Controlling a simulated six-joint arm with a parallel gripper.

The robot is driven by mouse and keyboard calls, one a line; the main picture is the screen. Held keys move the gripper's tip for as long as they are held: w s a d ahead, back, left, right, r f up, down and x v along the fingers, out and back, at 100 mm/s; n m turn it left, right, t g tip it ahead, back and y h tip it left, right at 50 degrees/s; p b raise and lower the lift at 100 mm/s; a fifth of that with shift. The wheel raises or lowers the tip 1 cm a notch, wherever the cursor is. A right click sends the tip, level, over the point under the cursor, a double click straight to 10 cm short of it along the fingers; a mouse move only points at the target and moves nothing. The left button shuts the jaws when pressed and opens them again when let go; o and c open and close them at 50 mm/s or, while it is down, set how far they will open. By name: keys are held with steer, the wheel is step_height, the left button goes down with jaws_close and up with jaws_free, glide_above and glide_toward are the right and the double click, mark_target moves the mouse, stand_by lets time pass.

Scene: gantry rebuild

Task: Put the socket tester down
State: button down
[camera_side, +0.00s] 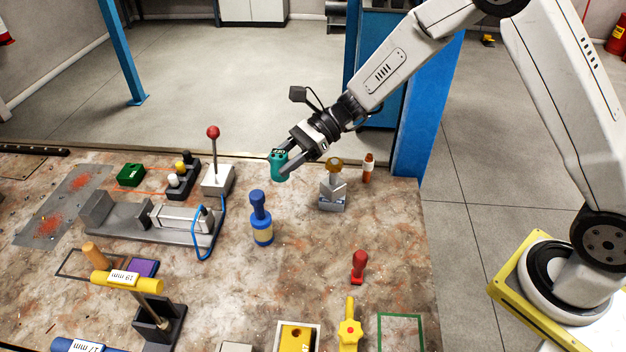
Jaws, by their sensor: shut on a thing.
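The socket tester is most likely the small teal-green piece (279,166) held at my gripper's fingertips. My gripper (284,161) is shut on it near the back of the table. The piece appears to be above the table top (300,270), but I cannot tell the exact gap. The fingers hide part of it.
A blue bottle-shaped tool (261,218) stands in front of the held piece. A metal block with a brown knob (332,188) is to the right, and a red-knobbed lever (214,165) to the left. A green outlined square (401,333) lies front right.

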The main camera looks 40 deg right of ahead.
steer(key=n+g, duration=0.1)
glide_above(311, 264)
step_height(311, 264, down, 7)
steer(key=shift+r, duration=0.15)
stand_by(0.6)
steer(key=shift+f, duration=2.2)
steer(key=shift+f, duration=1.8)
steer(key=shift+f, duration=0.1)
steer(key=shift+c, duration=1.2)
jaws_free()
